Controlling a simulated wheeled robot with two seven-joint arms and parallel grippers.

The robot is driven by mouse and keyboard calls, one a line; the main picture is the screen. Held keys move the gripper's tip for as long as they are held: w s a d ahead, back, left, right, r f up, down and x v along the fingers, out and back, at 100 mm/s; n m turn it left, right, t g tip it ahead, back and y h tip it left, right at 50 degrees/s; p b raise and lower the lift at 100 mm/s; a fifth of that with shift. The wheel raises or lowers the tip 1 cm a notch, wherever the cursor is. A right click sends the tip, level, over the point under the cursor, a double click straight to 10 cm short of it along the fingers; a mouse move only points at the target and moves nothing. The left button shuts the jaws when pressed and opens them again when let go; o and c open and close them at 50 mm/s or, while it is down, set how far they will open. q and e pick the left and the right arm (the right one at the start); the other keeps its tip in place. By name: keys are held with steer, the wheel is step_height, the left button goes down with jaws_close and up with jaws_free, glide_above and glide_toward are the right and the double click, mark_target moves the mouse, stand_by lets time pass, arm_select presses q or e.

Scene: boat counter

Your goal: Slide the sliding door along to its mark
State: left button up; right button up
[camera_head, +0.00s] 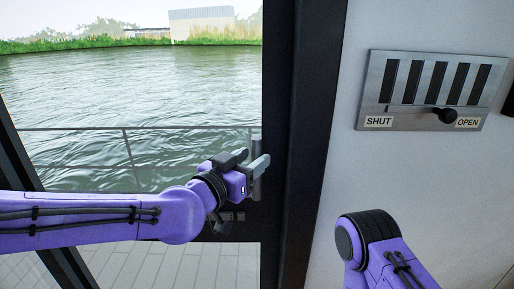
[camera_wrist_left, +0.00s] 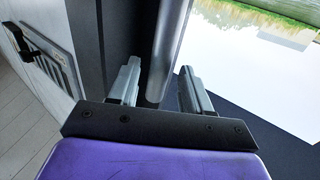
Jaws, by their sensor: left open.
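The sliding door (camera_head: 277,100) is a large glass panel with a dark frame, with water showing through it. Its upright grey bar handle (camera_head: 257,172) stands at the right side of the glass. My left gripper (camera_head: 250,165) is at the handle, coming from the left, with its jaws open. In the left wrist view, the handle (camera_wrist_left: 168,45) runs between the two open fingers of the left gripper (camera_wrist_left: 159,72), with gaps on both sides. I cannot make out the door's mark. My right arm shows at the lower right, but its gripper is out of view.
A grey vent panel (camera_head: 390,122) with dark slots, a black knob (camera_head: 446,116) and SHUT and OPEN labels is on the white wall (camera_head: 400,180) at the right. Outside the glass are a railing (camera_head: 125,148) and a planked deck (camera_head: 190,265).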

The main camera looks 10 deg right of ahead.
arm_select(q)
steer(key=shift+p+x, duration=0.3)
steer(key=shift+x, duration=0.8)
steer(key=shift+w+d, duration=0.1)
steer(key=shift+d, duration=0.05)
jaws_close()
steer(key=shift+w, duration=0.1)
steer(key=a, duration=0.2)
steer(key=w+a+b, duration=0.1)
steer(key=a, duration=0.1)
steer(key=a+b, duration=0.1)
steer(key=a, duration=0.2)
steer(key=shift+w+a, duration=0.1)
steer(key=shift+w, duration=0.15)
glide_toward(222, 146)
steer(key=w, duration=0.1)
steer(key=w+d, duration=0.1)
steer(key=w, duration=0.1)
steer(key=shift+d+r, duration=0.1)
steer(key=shift+d, duration=0.1)
jaws_free()
steer(key=shift+s+d, duration=0.1)
steer(key=shift+d, duration=0.95)
steer(key=shift+a, duration=0.25)
steer(key=b+v, duration=0.4)
steer(key=v, duration=0.6)
steer(key=shift+a, duration=0.2)
arm_select(e)
step_height(222, 146, down, 5)
steer(key=shift+r, duration=0.15)
